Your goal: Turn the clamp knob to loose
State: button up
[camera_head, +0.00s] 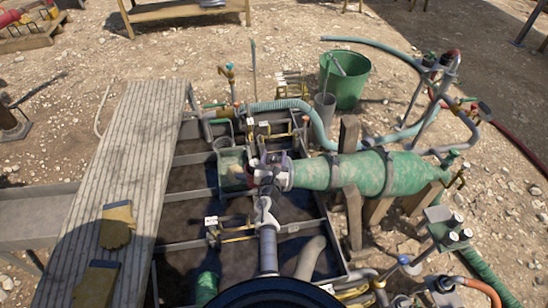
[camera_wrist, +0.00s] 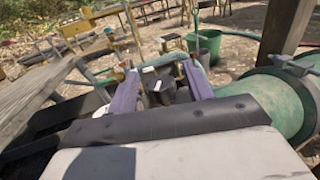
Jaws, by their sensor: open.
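My gripper (camera_head: 270,170) is over the left end of the green cylinder (camera_head: 320,173) in the head view. In the wrist view its two purple fingers (camera_wrist: 160,88) are spread apart, so it is open. A dark grey blocky part (camera_wrist: 157,92), possibly the clamp knob, shows between and beyond the fingers. I cannot tell whether the fingers touch it, or which way it is turned. The gripper and wrist hide most of this spot in the head view. A grey T-shaped handle (camera_wrist: 294,66) sits on the green cylinder at the right of the wrist view.
A ribbed plank walkway (camera_head: 135,165) with yellow gloves (camera_head: 117,225) lies left of the dark tank. A green bucket (camera_head: 345,79) stands behind. Wooden posts (camera_head: 354,215), hoses (camera_head: 318,125) and valves crowd the right side.

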jog(key=shift+w, duration=0.2)
jog(key=c, duration=1)
jog(key=shift+o, duration=0.2)
